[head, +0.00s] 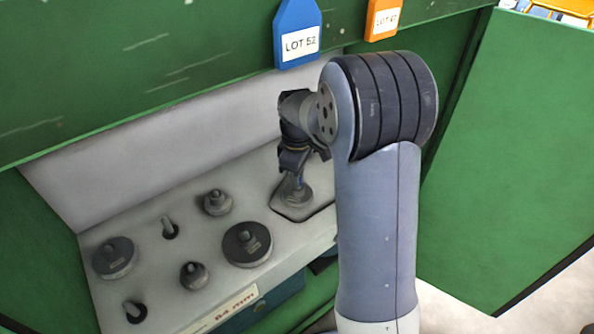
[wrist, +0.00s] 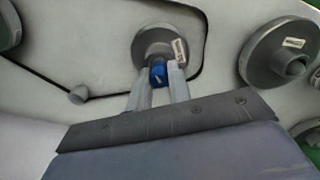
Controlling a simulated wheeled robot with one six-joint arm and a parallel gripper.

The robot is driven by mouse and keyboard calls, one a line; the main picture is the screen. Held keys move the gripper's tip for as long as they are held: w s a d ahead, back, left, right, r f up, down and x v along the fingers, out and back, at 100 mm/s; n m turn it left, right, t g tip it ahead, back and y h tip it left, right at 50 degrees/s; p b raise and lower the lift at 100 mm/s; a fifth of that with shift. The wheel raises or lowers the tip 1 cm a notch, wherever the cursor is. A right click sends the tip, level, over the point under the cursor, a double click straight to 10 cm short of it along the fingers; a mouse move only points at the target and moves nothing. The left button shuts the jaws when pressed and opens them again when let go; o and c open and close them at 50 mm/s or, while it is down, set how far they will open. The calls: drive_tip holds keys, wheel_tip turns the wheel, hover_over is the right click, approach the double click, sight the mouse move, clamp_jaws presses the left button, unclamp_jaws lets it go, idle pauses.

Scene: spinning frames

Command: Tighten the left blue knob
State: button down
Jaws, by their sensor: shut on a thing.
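A blue knob (wrist: 158,75) sits on a round grey disc (wrist: 158,46) in the wrist view. My gripper (wrist: 161,72) is shut on the knob, with one pale finger on either side of it. The fingers hide the knob's sides. In the head view my gripper (head: 293,170) reaches down to the grey disc (head: 293,195) at the right end of the light grey panel. The knob there is mostly hidden by the gripper. No second blue knob shows clearly.
Several grey discs and small posts stand left of my gripper, including a large dark disc (head: 247,244). A blue LOT 52 tag (head: 298,36) and an orange tag (head: 383,18) hang from the green frame above. A green panel (head: 515,150) stands at the right.

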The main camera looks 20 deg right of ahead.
drive_tip(key=shift+m+p, duration=0.3)
drive_tip(key=shift+m, duration=0.5)
drive_tip(key=c, duration=1.3)
unclamp_jaws()
wheel_tip(320, 180, up, 8)
drive_tip(key=shift+f+p, duration=0.25)
drive_tip(key=shift+p, duration=0.35)
drive_tip(key=shift+c, duration=0.3)
